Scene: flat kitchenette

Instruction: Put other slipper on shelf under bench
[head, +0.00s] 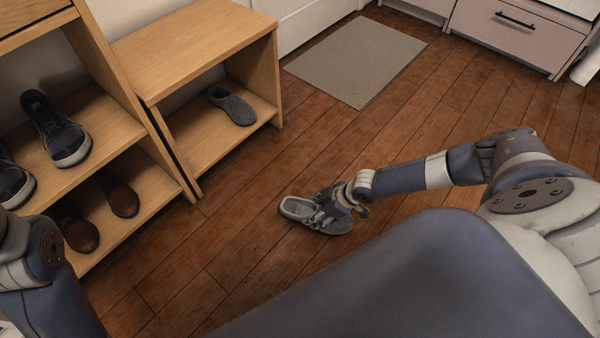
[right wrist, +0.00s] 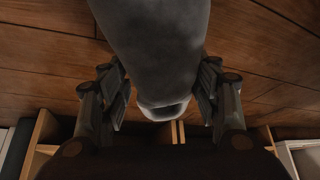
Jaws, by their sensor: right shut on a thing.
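One grey slipper (head: 232,105) lies on the shelf under the wooden bench (head: 195,45), toward its right side. The other grey slipper (head: 299,209) is in my right gripper (head: 335,204), over the floor in front of the bench. In the right wrist view this slipper (right wrist: 160,50) fills the upper middle, between the two fingers of the right gripper (right wrist: 162,100). The gripper is shut on it. In the head view the fingers hide part of the slipper. My left gripper is out of view; only part of the left arm shows at the lower left.
A taller wooden shoe rack (head: 118,125) stands left of the bench, with dark sneakers (head: 57,130) above and brown shoes (head: 121,197) below. A grey mat (head: 357,61) lies right of the bench. The wooden floor between bench and slipper is clear.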

